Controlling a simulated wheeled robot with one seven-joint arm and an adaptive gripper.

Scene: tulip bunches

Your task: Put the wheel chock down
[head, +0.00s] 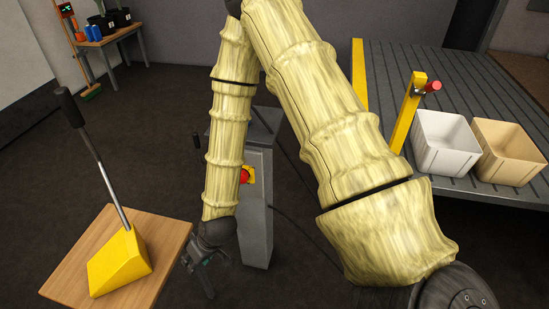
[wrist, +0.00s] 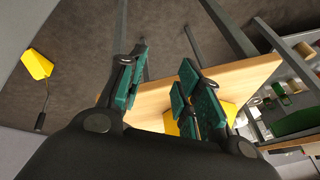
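The yellow wheel chock (head: 120,262) sits on a small wooden table (head: 172,236) at the lower left of the head view. Its grey rod with a black grip leans up to the left. My gripper (head: 203,270) hangs just right of the table, apart from the chock. In the wrist view my gripper (wrist: 161,72) is open, its green pads spread with nothing between them. Behind them is the wooden tabletop (wrist: 245,75), with the chock's yellow (wrist: 229,112) partly hidden by the right finger. Another yellow piece with a black-ended rod (wrist: 38,65) shows at the left.
A grey pedestal (head: 257,200) with a red button stands behind my gripper. A white bin (head: 443,160) and a tan bin (head: 510,170) sit on a slatted grey platform (head: 390,75) at the right. A side table (head: 110,38) with pots stands far left. Dark floor between is mostly clear.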

